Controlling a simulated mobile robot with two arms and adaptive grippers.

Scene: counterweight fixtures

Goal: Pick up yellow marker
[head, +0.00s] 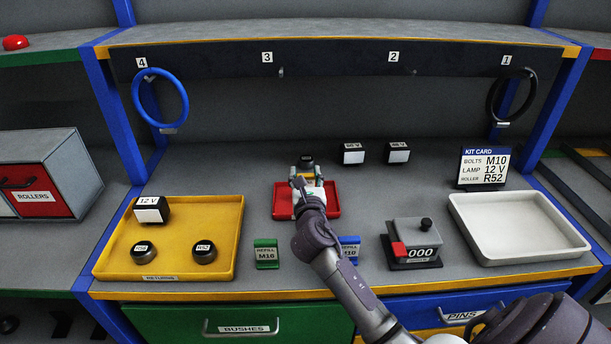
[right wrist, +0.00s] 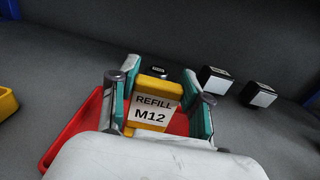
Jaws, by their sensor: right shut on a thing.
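The yellow marker (right wrist: 153,103), labelled REFILL M12, stands between the two teal-padded fingers of my right gripper (right wrist: 158,92) in the right wrist view. The fingers are shut on its sides. In the head view my right gripper (head: 308,181) is over the red tray (head: 333,198) and hides most of the marker. The tray also shows under the fingers in the right wrist view (right wrist: 62,143). I cannot tell whether the marker touches the tray. My left gripper is not in view.
A dark roller (head: 307,160) is just behind the gripper. The yellow returns tray (head: 222,262) is at left; a counter device (head: 412,240) and white tray (head: 520,252) are at right. Two lamp boxes (head: 353,154) (head: 398,153) stand behind.

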